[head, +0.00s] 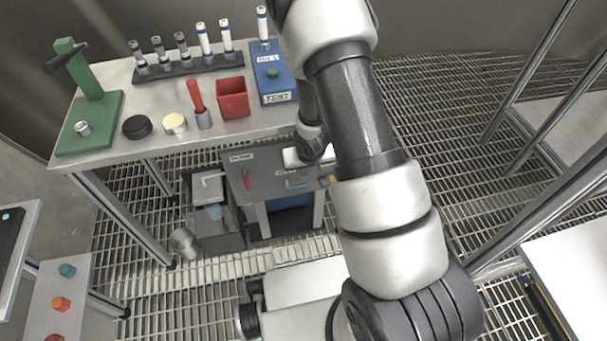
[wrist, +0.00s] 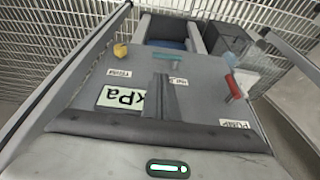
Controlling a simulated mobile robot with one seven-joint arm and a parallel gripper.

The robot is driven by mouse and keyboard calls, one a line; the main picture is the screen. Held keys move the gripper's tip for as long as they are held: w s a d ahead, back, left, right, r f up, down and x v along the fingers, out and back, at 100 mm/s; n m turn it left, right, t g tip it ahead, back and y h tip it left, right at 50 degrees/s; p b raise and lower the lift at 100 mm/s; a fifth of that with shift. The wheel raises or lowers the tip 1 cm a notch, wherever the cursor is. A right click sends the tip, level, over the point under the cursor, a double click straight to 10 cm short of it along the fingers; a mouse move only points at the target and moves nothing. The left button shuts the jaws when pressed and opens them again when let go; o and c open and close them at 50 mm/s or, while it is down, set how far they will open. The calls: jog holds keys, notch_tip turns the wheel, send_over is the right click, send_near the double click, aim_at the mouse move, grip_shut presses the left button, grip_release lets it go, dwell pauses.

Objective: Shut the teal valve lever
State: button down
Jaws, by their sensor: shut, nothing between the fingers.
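The teal valve lever (head: 294,185) is on the top of a grey panel stand (head: 262,163), near its front edge in the head view. My gripper (wrist: 163,80) is shut and empty, over the middle of the panel and apart from the lever. In the head view my white hand (head: 300,157) is above the panel, and its fingertips are hard to make out.
A red lever (wrist: 234,88) stands by the PUMP label. A yellow knob (wrist: 120,50) is on the panel's other side, and a kPa display (wrist: 122,97) lies between. A bench (head: 130,85) with tubes and a red bin (head: 233,98) stands behind. A dark bin (head: 220,225) sits left of the panel.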

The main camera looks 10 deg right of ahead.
aim_at(301, 185)
jog(key=b+x, duration=0.1)
jog(key=x, duration=0.3)
jog(key=b+x, duration=0.1)
jog(key=x, duration=0.3)
jog(key=b+x, duration=0.1)
jog(key=x, duration=0.3)
jog(key=shift+s+f, duration=0.2)
jog(key=shift+f, duration=0.15)
jog(key=shift+s+d, duration=0.1)
jog(key=shift+d, duration=0.05)
jog(key=shift+y, duration=0.3)
